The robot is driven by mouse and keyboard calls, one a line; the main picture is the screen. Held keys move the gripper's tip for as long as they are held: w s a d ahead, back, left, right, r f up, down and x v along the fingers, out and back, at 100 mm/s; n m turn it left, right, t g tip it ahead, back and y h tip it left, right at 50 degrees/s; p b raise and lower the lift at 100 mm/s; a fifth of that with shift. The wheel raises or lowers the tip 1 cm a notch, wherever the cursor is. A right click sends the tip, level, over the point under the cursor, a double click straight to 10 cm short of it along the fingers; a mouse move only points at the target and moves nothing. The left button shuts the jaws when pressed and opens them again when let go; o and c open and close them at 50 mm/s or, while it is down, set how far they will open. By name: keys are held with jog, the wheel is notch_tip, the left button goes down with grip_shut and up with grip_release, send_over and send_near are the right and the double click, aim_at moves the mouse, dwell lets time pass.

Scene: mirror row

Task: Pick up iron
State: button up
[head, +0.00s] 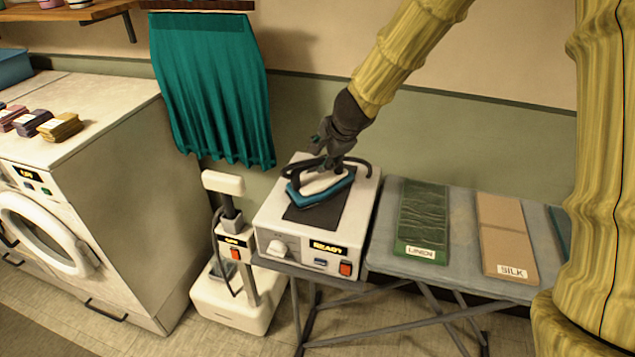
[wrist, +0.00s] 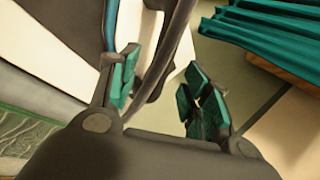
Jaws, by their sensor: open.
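The iron (head: 322,186) has a white body, a teal soleplate edge and a dark handle. It rests on the dark pad (head: 318,213) on top of the white steam station. My gripper (head: 334,152) is just above the iron, pointing down at its handle. In the wrist view the gripper (wrist: 160,95) is open, with teal pads on both fingers. The iron's dark curved handle (wrist: 166,55) shows between and beyond the fingers. I cannot tell whether a finger touches it.
The steam station (head: 300,247) stands left of the ironing board (head: 460,215), which carries green and tan cloth boards. A teal curtain (head: 210,85) hangs behind. A white upright steamer (head: 235,260) and a washer (head: 90,150) stand to the left.

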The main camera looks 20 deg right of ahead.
aim_at(319, 160)
jog(key=shift+a, duration=0.1)
jog(key=shift+a+f, duration=0.1)
jog(key=shift+f, duration=0.2)
jog(key=shift+x, duration=2.3)
jog(key=shift+w+r, duration=0.1)
jog(key=shift+w, duration=0.05)
grip_shut()
jog(key=shift+r, duration=0.1)
